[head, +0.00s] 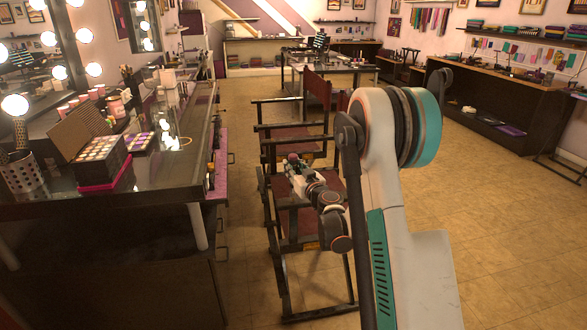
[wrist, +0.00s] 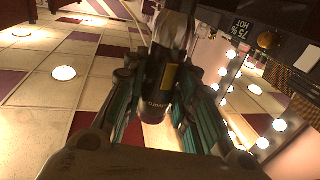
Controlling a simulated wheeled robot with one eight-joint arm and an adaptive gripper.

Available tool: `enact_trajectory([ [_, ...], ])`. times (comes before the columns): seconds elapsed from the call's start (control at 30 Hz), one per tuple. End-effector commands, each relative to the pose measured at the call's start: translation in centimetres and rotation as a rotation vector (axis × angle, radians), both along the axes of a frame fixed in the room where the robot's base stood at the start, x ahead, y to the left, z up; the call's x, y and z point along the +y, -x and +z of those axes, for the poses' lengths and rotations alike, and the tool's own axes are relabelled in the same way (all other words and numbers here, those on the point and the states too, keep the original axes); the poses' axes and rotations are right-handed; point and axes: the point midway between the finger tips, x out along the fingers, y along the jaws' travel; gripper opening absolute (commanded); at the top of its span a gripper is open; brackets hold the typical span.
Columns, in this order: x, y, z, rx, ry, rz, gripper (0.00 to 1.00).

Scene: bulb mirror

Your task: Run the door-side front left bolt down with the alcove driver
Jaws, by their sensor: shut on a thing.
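My gripper (wrist: 160,95) is shut on a dark cylindrical tool with a yellow patch and small lettering, which looks like the driver (wrist: 155,84). The tool lies between both fingers in the wrist view, and its upper part is grey. In the head view my gripper (head: 297,172) is at the end of my arm, in front of the dark chairs and right of the counter. The held tool is too small there to make out clearly. I cannot pick out the door-side front left bolt or the alcove in either view.
A makeup counter (head: 150,180) with a palette box (head: 103,165) and lit mirror bulbs (head: 15,105) stands at left. Dark-framed chairs (head: 290,150) stand mid-room. The floor at right (head: 500,200) is clear. The wrist view shows a small display (wrist: 243,30) with upside-down text.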

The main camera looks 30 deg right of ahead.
Motion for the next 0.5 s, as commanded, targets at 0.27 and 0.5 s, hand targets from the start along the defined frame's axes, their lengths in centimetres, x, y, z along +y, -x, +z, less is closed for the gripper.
enact_trajectory([
  [0.27, 0.0, 0.0, -0.36, 0.0, 0.0, 0.0, 0.0],
  [0.5, 0.0, 0.0, -0.7, 0.0, 0.0, 0.0, 0.0],
])
